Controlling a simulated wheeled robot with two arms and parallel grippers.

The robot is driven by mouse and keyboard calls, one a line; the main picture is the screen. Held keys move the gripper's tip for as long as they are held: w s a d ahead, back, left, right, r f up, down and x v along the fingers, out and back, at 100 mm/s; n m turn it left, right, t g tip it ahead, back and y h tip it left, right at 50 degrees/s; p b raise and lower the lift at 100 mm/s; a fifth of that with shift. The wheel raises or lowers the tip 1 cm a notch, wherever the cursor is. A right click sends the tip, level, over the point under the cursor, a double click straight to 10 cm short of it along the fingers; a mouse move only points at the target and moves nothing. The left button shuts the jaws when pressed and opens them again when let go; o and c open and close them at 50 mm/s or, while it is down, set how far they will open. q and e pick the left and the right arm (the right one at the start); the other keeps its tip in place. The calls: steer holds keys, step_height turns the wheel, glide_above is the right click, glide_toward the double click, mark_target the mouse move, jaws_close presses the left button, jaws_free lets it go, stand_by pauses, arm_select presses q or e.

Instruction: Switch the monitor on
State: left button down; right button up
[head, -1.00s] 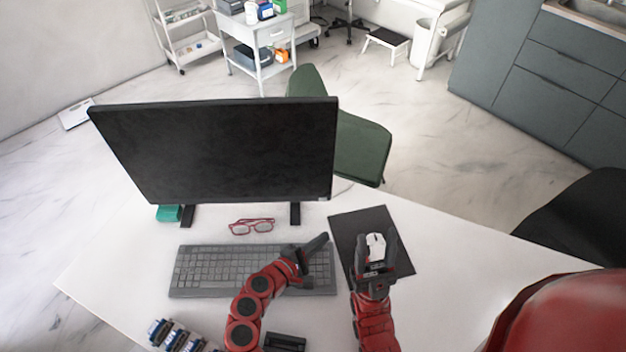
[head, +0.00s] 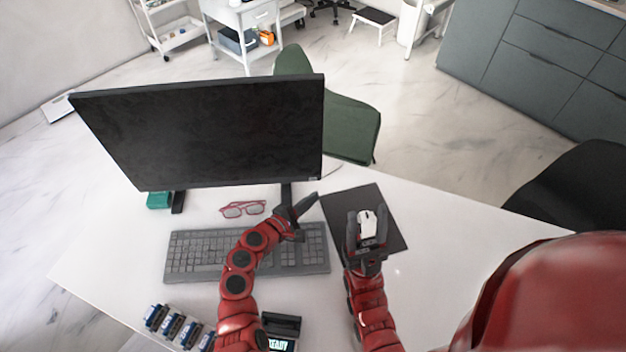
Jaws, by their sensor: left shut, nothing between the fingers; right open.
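The monitor (head: 205,135) stands at the back of the desk with a dark screen. A small light mark shows at the lower right corner of its bezel. My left gripper (head: 309,203) is shut and empty, above the back right part of the keyboard (head: 200,262). It lies below and a little left of the monitor's lower right corner, apart from it in the picture. My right gripper (head: 366,220) is open, with its fingers around or above the white mouse (head: 367,228) on the black mouse pad (head: 335,205); contact cannot be told.
Red glasses (head: 243,209) lie between monitor and keyboard. A green box (head: 158,200) sits behind the monitor's left foot. Several small blue-and-white items (head: 172,328) and a dark device with a lit display (head: 281,344) are at the front. The desk's right side is clear.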

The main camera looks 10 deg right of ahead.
arm_select(q)
steer(key=shift+w+d, duration=0.15)
steer(key=shift+w, duration=1.1)
steer(key=shift+w+b, duration=0.15)
steer(key=shift+b, duration=0.15)
stand_by(0.9)
steer(key=shift+w, duration=0.3)
steer(key=shift+w+d+b, duration=0.1)
steer(key=shift+w+b, duration=0.2)
steer(key=shift+w, duration=0.05)
stand_by(0.5)
steer(key=shift+s+r, duration=0.1)
steer(key=shift+s, duration=0.7)
steer(key=shift+s+p, duration=0.1)
steer(key=shift+p, duration=0.2)
steer(key=shift+s+a+p, duration=0.25)
steer(key=shift+s, duration=0.95)
steer(key=shift+s+a+p, duration=0.2)
steer(key=shift+s, duration=1)
